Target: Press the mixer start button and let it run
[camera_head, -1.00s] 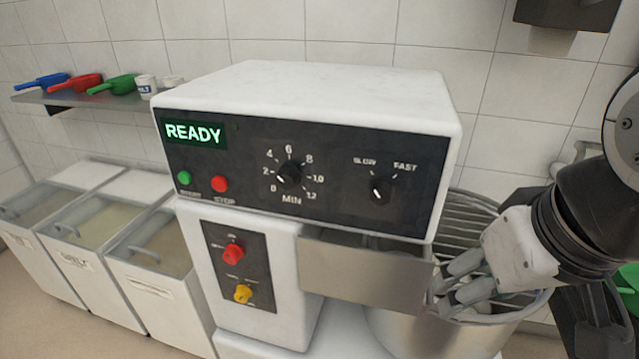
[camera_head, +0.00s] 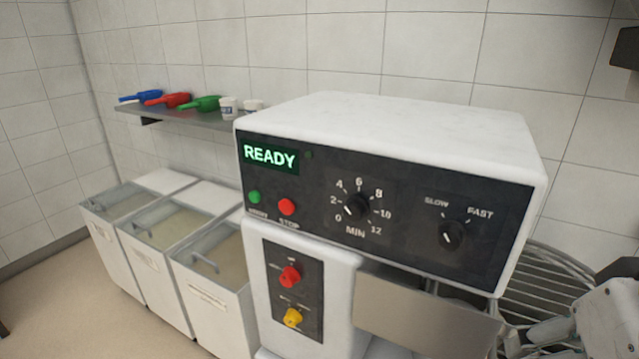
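The mixer (camera_head: 400,122) is a white machine with a black control panel. Its display (camera_head: 270,156) reads READY in green. The green start button (camera_head: 254,197) sits at the panel's left, with the red stop button (camera_head: 287,207) just right of it. The minute dial (camera_head: 356,206) points low, near 0. The speed knob (camera_head: 453,234) lies between SLOW and FAST. My gripper (camera_head: 530,338) is at the lower right edge, partly cut off, beside the bowl guard and well away from the start button. Its fingers are too cropped to judge their opening.
A red knob (camera_head: 290,276) and a yellow knob (camera_head: 292,317) sit on the lower panel. A wire guard (camera_head: 550,285) is at the right. Several lidded bins (camera_head: 215,285) stand at the left, under a wall shelf (camera_head: 180,117) with coloured scoops and white cups. Space before the panel is clear.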

